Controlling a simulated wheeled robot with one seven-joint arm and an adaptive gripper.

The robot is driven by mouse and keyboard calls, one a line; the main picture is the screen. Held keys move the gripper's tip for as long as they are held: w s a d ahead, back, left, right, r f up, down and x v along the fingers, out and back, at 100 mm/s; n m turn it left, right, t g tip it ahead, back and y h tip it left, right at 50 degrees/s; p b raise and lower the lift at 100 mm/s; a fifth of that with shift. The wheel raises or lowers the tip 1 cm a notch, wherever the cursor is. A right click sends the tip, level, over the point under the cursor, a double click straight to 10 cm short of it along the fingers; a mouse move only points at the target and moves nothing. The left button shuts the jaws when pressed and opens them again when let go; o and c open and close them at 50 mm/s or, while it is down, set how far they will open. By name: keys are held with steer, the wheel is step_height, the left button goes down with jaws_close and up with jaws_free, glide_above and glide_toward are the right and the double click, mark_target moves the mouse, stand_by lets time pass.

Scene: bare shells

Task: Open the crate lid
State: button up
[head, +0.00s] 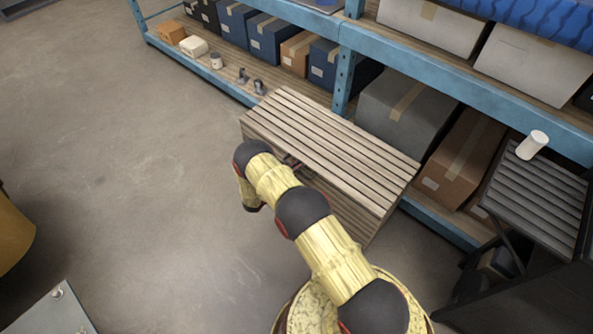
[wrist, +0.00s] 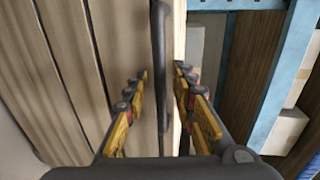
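The wooden crate (head: 335,145) stands on the floor in front of the shelving. Its slatted lid lies flat on top and looks closed. In the wrist view, a dark upright bar handle (wrist: 161,60) runs along the pale wooden edge of the crate (wrist: 60,70). My gripper (wrist: 161,82) is open, with its yellow fingers on either side of the handle. Gaps show between the handle and the fingers on both sides, so it is not gripped. In the head view, my arm covers part of the crate's front, and the fingers cannot be made out clearly.
Blue shelving (head: 455,85) with several boxes runs behind the crate. A dark slatted stand (head: 540,200) bears a white cylinder (head: 532,145) at the right. A grey surface (head: 45,312) and a yellow round object (head: 12,230) are at the left. The floor left of the crate is clear.

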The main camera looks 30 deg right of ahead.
steer(key=c, duration=0.3)
jaws_close()
stand_by(0.6)
